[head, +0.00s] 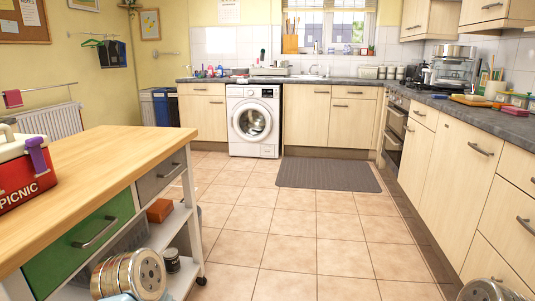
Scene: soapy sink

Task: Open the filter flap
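A white front-loading washing machine (240,145) stands under the worktop at the back of the room, well away from me. Its round door looks shut. The low front strip where a filter flap may sit is visible, but too small to tell the flap's outline or state. Neither gripper is in view. Only round metal parts of my own arms show at the bottom left and bottom right edges.
A wooden-topped trolley (90,165) with a red picnic box (25,180) stands close on the left. Cabinets (460,160) line the right. A grey mat (328,175) lies right of the washing machine's front. The tiled floor (270,225) between is clear.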

